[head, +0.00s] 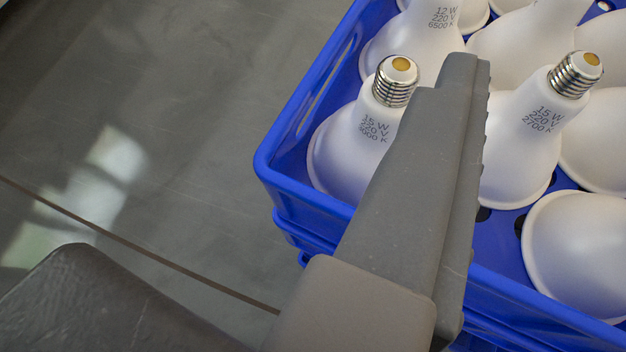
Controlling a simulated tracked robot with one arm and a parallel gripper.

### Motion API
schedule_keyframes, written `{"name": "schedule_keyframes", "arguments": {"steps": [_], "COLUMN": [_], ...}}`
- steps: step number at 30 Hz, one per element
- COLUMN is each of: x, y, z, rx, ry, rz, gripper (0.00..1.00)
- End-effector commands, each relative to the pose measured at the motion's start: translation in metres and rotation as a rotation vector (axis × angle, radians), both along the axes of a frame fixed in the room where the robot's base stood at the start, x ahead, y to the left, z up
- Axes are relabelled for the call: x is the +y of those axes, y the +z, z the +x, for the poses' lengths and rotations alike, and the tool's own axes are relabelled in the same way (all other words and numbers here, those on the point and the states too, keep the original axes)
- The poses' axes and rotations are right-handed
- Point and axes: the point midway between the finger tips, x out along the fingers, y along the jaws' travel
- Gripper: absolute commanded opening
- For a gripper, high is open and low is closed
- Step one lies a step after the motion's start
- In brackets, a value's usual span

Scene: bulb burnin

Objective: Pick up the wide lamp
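Several white wide lamps stand in a blue crate (275,170), most with their metal screw caps up. One lamp (340,160) marked 15 W 220 V stands in the near left corner, partly hidden by my gripper. Another lamp (525,150), marked 15 W 220 V 2700 K, stands just right of the finger. My gripper (470,75) shows one grey finger reaching over the crate between these two lamps. Its ridged inner side faces right with nothing against it. The other finger is out of view. I cannot tell whether the finger touches a lamp.
A white rounded lamp part (582,250) shows at the near right of the crate, with no cap visible. More lamps, one marked 12 W 220 V 6500 K (425,30), fill the back. The grey floor (200,110) to the left is clear, with a thin dark line across it.

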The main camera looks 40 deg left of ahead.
Motion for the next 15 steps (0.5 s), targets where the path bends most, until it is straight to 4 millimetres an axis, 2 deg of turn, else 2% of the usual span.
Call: {"name": "schedule_keyframes", "arguments": {"steps": [3, 8, 11, 15], "x": [0.015, 0.028, 0.033, 0.041], "y": [-0.025, -0.042, -0.049, -0.060], "z": [-0.013, -0.022, -0.015, 0.006], "rx": [0.042, 0.062, 0.063, 0.063], "ry": [0.072, 0.119, 0.126, 0.126], "rz": [0.074, 0.124, 0.131, 0.129], "gripper": [0.49, 0.49, 0.49, 0.49]}}
